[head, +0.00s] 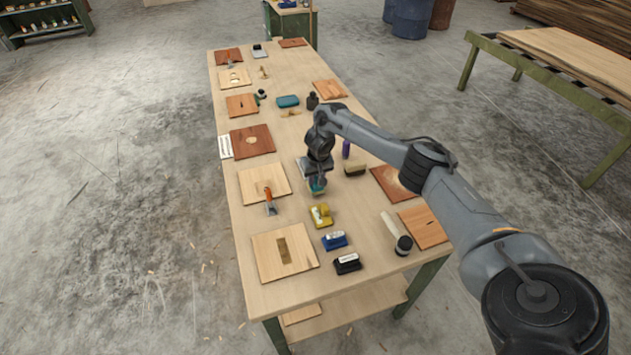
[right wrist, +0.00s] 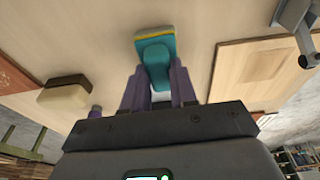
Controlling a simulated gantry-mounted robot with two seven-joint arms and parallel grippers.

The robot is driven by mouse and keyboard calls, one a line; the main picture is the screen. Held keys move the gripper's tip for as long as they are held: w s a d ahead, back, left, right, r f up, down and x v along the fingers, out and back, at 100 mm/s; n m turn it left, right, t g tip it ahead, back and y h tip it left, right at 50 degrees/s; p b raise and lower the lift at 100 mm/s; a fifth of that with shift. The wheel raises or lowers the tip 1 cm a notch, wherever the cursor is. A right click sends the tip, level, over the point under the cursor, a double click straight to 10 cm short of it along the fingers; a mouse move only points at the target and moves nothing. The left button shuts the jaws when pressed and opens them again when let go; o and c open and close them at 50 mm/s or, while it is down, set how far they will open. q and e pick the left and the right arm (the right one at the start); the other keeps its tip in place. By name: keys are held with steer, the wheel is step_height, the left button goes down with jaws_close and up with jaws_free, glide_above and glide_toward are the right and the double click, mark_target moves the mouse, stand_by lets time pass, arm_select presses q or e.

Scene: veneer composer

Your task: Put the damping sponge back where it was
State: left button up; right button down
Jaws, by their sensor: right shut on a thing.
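The damping sponge, teal with a yellow edge, is between the fingers of my right gripper (head: 317,182). In the head view the sponge (head: 317,188) is small and partly hidden by the gripper. In the right wrist view the sponge (right wrist: 155,52) shows clearly, with the purple fingers of the right gripper (right wrist: 158,85) shut on its near part. It is over bare table near the middle; I cannot tell whether it touches the surface. My left gripper is not in view.
The long workbench (head: 290,218) carries veneer panels along both sides. Near the sponge are a yellow tool (head: 321,216), a brush-like block (head: 355,169), a purple bottle (head: 346,148) and an orange-handled tool (head: 269,200). Blue (head: 335,240) and black (head: 347,263) blocks stand nearer.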

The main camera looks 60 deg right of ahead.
steer(key=shift+f, duration=0.5)
steer(key=c, duration=0.9)
jaws_free()
steer(key=shift+f, duration=0.1)
